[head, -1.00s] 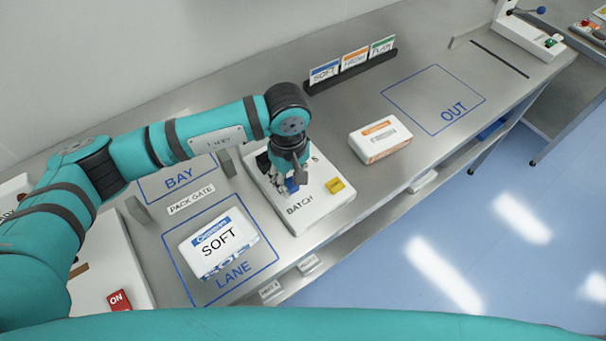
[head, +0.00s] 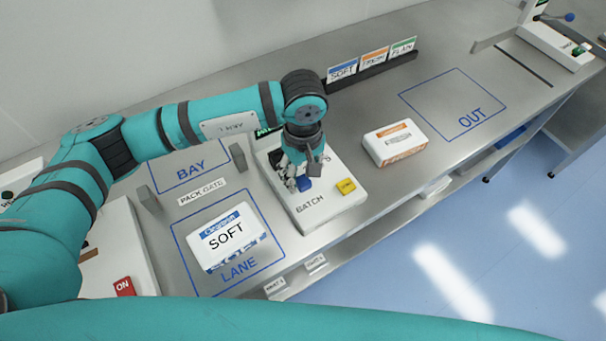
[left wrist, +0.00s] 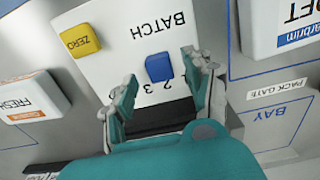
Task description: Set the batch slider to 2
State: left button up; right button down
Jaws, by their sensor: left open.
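The batch slider's blue knob (head: 304,184) sits on a white panel (head: 325,207) marked BATCH. It also shows in the left wrist view (left wrist: 159,67), between printed digits, of which a 2 and a 3 are readable, and the BATCH label. My left gripper (head: 301,172) is over the panel, its fingers around the knob's area. In the left wrist view the open fingers (left wrist: 160,72) stand apart on either side of the knob, with visible gaps. Part of the digit row is hidden by the gripper. The right gripper is not in view.
A yellow ZERO button (head: 346,186) is beside the knob. A SOFT pack (head: 224,236) lies in the LANE area, left of the panel. A white-orange pack (head: 395,142) lies to the right. Grey gate posts (head: 238,157) stand near my arm. The OUT area is empty.

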aim_at(303, 180)
pick_arm(q)
notch_tip(303, 180, up, 10)
dwell(0.3)
jog(key=shift+r, duration=0.15)
